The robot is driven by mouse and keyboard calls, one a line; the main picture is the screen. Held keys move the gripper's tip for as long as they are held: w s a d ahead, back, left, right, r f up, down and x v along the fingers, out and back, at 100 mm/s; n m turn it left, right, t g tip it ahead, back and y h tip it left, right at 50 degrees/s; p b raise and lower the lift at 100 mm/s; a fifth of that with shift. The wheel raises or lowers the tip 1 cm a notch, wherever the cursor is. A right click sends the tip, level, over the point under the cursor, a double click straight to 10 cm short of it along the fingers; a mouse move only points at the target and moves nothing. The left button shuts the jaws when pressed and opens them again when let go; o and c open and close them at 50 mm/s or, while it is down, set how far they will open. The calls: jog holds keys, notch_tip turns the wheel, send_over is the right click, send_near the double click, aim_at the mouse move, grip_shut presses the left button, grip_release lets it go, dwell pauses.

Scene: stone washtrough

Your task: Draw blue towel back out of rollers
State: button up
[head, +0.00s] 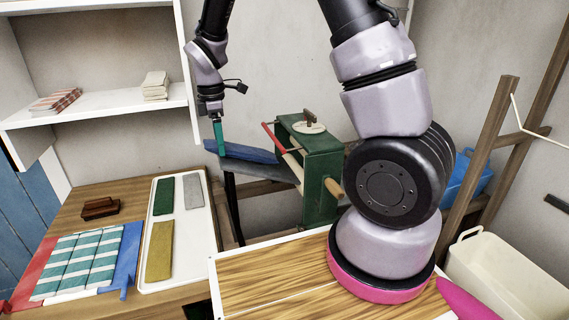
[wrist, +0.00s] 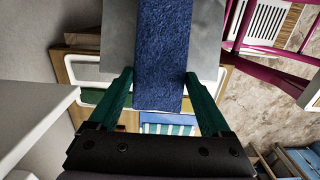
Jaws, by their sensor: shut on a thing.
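The blue towel (head: 248,153) lies as a long flat strip on the grey sloping board (head: 266,172) in front of the green mangle (head: 322,163). Its right end meets the mangle's near side. The frame hides whether that end is between the rollers. My gripper (head: 219,147) points down at the towel's left end, with its green fingers at the towel. In the wrist view the fingers of my gripper (wrist: 159,73) stand on both long sides of the blue towel (wrist: 163,45), shut on its width.
A white tray (head: 205,247) with green, grey and yellow cloths lies on the wooden table. Striped, red and blue cloths (head: 80,262) and a brown brush (head: 100,208) lie to its left. A white shelf (head: 110,108) stands behind. A cream tub (head: 500,275) is at right.

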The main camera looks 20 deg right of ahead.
jog(key=shift+r, duration=3)
